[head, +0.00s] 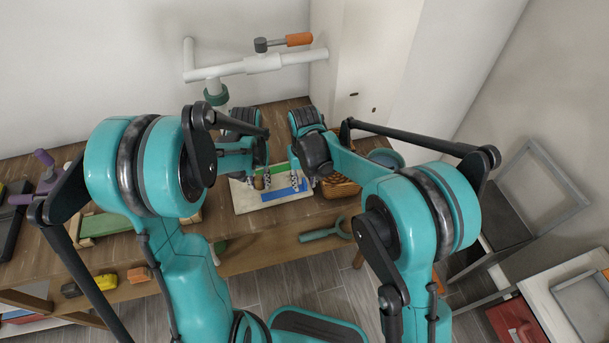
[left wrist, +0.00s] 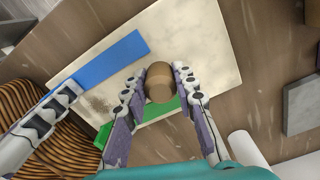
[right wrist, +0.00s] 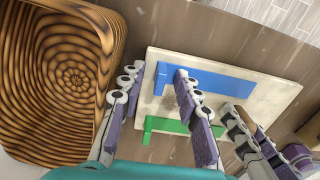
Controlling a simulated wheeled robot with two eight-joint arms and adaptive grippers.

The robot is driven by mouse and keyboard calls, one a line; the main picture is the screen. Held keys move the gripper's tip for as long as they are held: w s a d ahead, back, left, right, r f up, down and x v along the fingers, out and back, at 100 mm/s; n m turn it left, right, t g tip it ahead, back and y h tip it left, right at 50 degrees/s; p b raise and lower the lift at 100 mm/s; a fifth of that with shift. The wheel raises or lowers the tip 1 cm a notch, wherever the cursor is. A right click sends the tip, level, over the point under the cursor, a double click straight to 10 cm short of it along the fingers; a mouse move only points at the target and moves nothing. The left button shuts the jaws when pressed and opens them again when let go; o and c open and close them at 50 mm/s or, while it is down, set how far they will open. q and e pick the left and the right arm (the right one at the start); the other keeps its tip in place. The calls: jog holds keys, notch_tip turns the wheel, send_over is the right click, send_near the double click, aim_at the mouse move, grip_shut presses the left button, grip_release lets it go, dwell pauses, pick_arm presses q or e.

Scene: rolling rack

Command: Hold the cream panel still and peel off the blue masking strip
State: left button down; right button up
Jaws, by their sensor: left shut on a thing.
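The cream panel (head: 244,202) lies flat on the wooden table. A blue strip (left wrist: 110,60) runs along one long side and a green strip (right wrist: 160,124) along the other; both also show in the right wrist view, the blue one there (right wrist: 235,82). A brown knob (left wrist: 159,75) stands on the panel. My left gripper (left wrist: 157,88) is shut on the knob, a finger on each side. My right gripper (right wrist: 163,88) is open and empty over the panel's end near the blue strip's end; its fingers hide parts of panel and strips.
A striped woven basket (right wrist: 45,75) sits close beside the panel's end near my right gripper. A grey block (left wrist: 302,104) lies on the table beyond the other end. A white pipe with an orange handle (head: 299,39) stands behind. A green-handled tool (head: 325,232) is at the table's front.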

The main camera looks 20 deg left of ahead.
grip_shut()
jog(key=shift+r, duration=0.1)
dwell(0.3)
notch_tip(320, 180, up, 18)
dwell(3.6)
pick_arm(q)
jog(key=c, duration=1.1)
grip_release()
jog(key=shift+c, duration=0.2)
pick_arm(e)
jog(key=shift+a, duration=0.1)
